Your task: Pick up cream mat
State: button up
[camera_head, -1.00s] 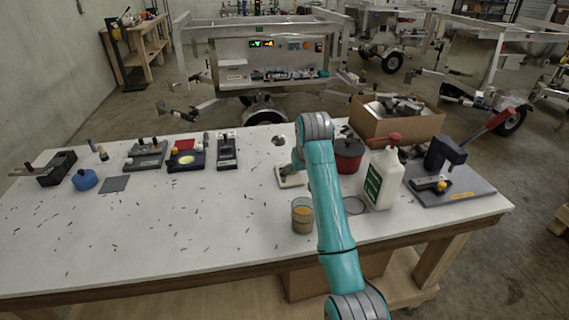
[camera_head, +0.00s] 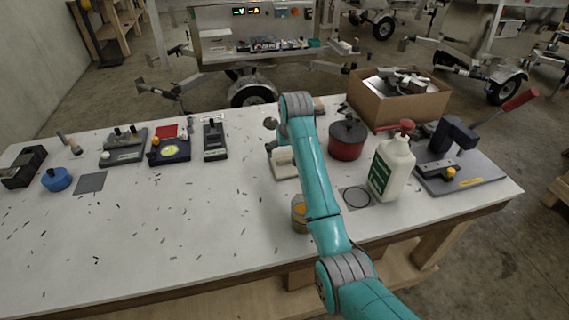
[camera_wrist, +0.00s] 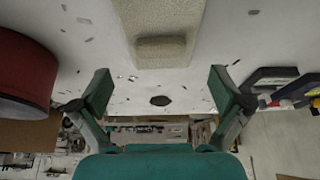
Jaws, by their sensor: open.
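The cream mat (camera_head: 283,169) lies on the white table, partly hidden behind my arm. In the wrist view the cream mat (camera_wrist: 184,20) has a speckled texture and a raised block-like grip (camera_wrist: 160,48) near its end, and it extends past the frame's edge. My gripper (camera_wrist: 160,88) is open and empty, with its two fingers spread wide. The mat's end lies between and beyond the fingers in that view, apart from both. In the head view my arm hides most of the gripper, above the mat.
A red pot (camera_head: 346,141), a white jug with a red cap (camera_head: 391,168) and a clamp press on a grey plate (camera_head: 458,174) stand at right. A jar (camera_head: 299,214) stands in front. Several dark devices (camera_head: 215,140) line the back left. The left-centre table has only small scraps.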

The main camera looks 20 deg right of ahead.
aim_at(284, 157)
jog(key=shift+x, duration=2.6)
jog(key=c, duration=0.8)
